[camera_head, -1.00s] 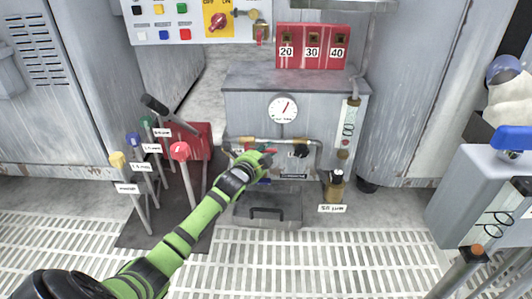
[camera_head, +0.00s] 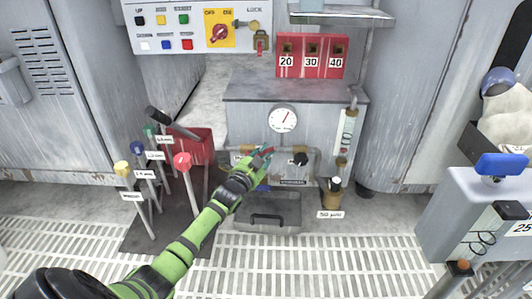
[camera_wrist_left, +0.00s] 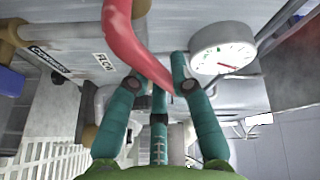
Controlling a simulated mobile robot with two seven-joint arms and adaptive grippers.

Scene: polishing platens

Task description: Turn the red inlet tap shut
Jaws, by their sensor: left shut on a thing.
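The red inlet tap (camera_head: 267,151) is on the pipe at the front of the grey cabinet, below the round gauge (camera_head: 282,118). In the left wrist view its curved red handle (camera_wrist_left: 124,38) runs down between the fingers. My left gripper (camera_head: 258,163) is at this handle, its dark green fingers (camera_wrist_left: 162,88) shut on it. The arm and fingers hide part of the pipe and the tap's base. The gauge also shows close by in the left wrist view (camera_wrist_left: 222,50). My right gripper is out of view.
A black tap (camera_head: 299,158) is on the pipe to the right. A grey toolbox (camera_head: 270,211) lies below on the floor. Several coloured levers, one with a red knob (camera_head: 182,160), stand left of my arm. A brown bottle (camera_head: 331,195) stands to the right.

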